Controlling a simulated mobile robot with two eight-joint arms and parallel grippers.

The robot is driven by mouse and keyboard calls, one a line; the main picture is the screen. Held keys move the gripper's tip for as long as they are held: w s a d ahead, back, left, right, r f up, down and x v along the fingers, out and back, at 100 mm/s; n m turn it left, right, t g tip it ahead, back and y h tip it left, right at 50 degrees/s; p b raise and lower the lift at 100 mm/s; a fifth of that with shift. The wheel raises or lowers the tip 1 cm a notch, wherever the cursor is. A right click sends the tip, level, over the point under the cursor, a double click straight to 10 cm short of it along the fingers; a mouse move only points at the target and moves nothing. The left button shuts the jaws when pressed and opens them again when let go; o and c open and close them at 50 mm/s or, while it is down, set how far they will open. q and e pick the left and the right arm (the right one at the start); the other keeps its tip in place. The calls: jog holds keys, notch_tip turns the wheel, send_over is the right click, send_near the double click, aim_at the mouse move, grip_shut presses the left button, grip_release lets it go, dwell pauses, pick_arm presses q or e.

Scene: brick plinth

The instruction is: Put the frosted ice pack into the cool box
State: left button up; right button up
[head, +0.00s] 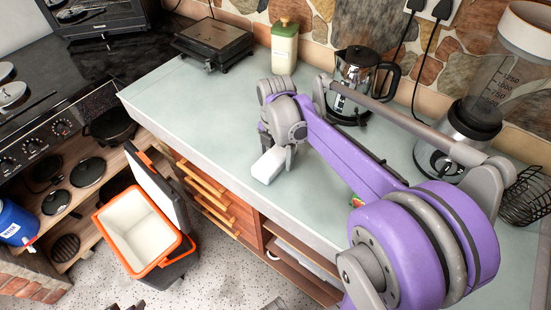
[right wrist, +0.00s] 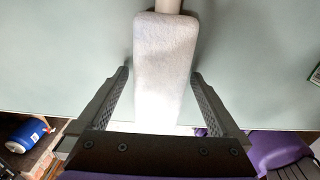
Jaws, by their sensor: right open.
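The frosted ice pack (head: 267,166) is a whitish block lying on the pale counter near its front edge. In the right wrist view the ice pack (right wrist: 165,65) lies lengthwise between the two fingers. My right gripper (head: 283,152) is over the pack from above; its jaws (right wrist: 160,76) are open, with a visible gap on each side. The cool box (head: 102,217) stands low in front of the drawers, with an orange rim and a white, empty-looking interior. Its dark lid (head: 158,178) is tipped open toward the counter. My left gripper is not seen.
On the counter (head: 150,100) stand a black grill (head: 213,42), a cream jar (head: 284,48), a kettle (head: 352,82) and a blender (head: 462,130). A stove is at left. A blue can (head: 15,222) sits left of the box. Bare counter surrounds the pack.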

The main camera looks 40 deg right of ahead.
jog(key=shift+f, duration=0.2)
grip_shut()
dwell(0.4)
jog(key=shift+r, duration=0.1)
